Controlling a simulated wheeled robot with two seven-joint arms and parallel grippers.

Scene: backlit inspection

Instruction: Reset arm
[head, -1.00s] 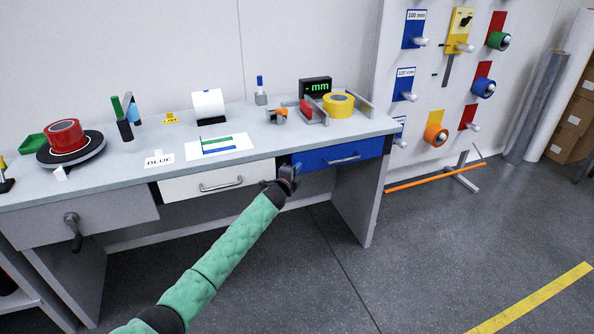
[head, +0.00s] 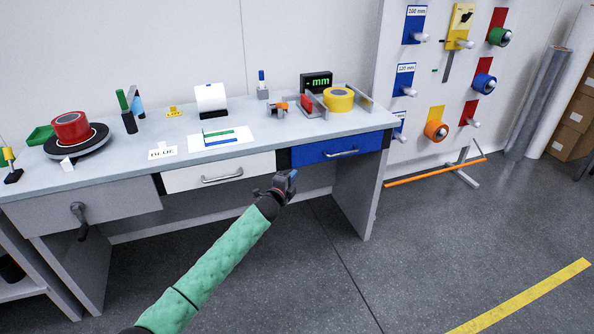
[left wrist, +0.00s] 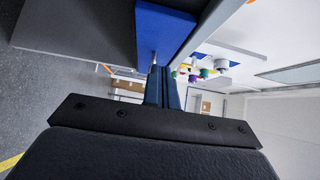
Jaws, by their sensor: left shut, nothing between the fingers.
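My left gripper (head: 288,180) is in front of the workbench (head: 105,172), below the tabletop edge and near the gap between the white drawer (head: 218,172) and the blue drawer (head: 335,148). It is shut and empty. In the left wrist view its fingers (left wrist: 162,88) lie together, with the blue drawer front (left wrist: 163,30) beyond them. The fingers appear apart from the drawer handle. My left arm's green sleeve reaches in from the lower left of the head view. My right gripper is not in view.
A pegboard with coloured rolls (head: 484,83) is at right. The floor (head: 440,235) in front is clear.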

